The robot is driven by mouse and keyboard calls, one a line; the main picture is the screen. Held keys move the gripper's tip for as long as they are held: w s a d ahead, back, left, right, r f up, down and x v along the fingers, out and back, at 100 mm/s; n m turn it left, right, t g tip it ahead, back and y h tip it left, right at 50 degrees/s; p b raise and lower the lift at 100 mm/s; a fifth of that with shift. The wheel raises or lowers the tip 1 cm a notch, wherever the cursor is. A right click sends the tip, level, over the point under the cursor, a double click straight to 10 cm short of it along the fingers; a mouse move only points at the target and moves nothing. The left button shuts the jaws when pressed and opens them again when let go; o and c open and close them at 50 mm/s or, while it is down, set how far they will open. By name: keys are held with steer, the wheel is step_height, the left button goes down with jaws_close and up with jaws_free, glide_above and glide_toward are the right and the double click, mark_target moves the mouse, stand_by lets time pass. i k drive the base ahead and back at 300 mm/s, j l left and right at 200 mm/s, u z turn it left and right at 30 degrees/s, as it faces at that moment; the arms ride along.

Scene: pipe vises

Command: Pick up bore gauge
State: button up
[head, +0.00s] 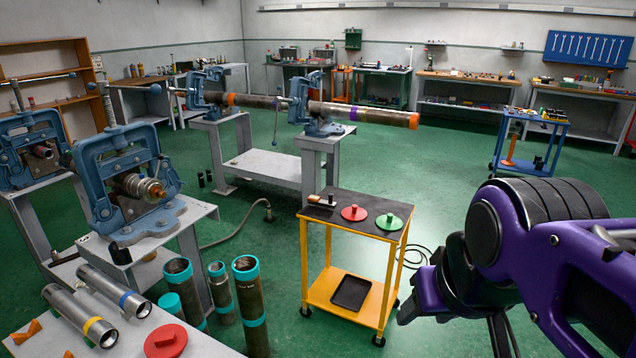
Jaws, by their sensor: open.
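I cannot make out for certain which thing is the bore gauge. A small brown piece with a pale end (322,201) lies at the back left of the yellow cart's dark top (347,212). A red disc with a knob (354,212) and a green disc with a knob (389,222) lie on the same top, apart from each other. My purple and black arm fills the lower right, to the right of the cart. No gripper fingers can be made out.
A grey bench (215,345) at lower left holds metal tubes and another red disc (165,341). Teal-banded pipes (250,300) stand beside it. Blue vises (125,175) hold workpieces on the left; a long pipe (360,113) runs behind the cart. Green floor (440,180) is open right of it.

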mark_target(315, 200)
steer(key=i+l+z, duration=0.35)
steer(key=l, duration=0.15)
steer(key=i+l+z, duration=0.8)
steer(key=i, duration=0.45)
steer(key=i+l+z, duration=0.15)
steer(key=i, duration=0.4)
steer(key=i+u, duration=0.15)
steer(key=i, duration=0.4)
steer(key=i+l+u, duration=0.2)
steer(key=i, duration=0.35)
steer(key=i+u, duration=0.15)
steer(key=i, duration=1)
steer(key=i+u, duration=0.4)
steer(key=i+l+u, duration=0.1)
steer(key=i+u, duration=0.55)
steer(key=u, duration=0.15)
steer(key=i+u, duration=0.45)
steer(key=u, duration=0.3)
steer(key=i+u, duration=0.2)
steer(key=u, duration=0.15)
steer(key=i+u, duration=0.2)
steer(key=u, duration=0.2)
steer(key=i+l+u, duration=0.1)
steer(key=u, duration=0.25)
steer(key=i, duration=0.1)
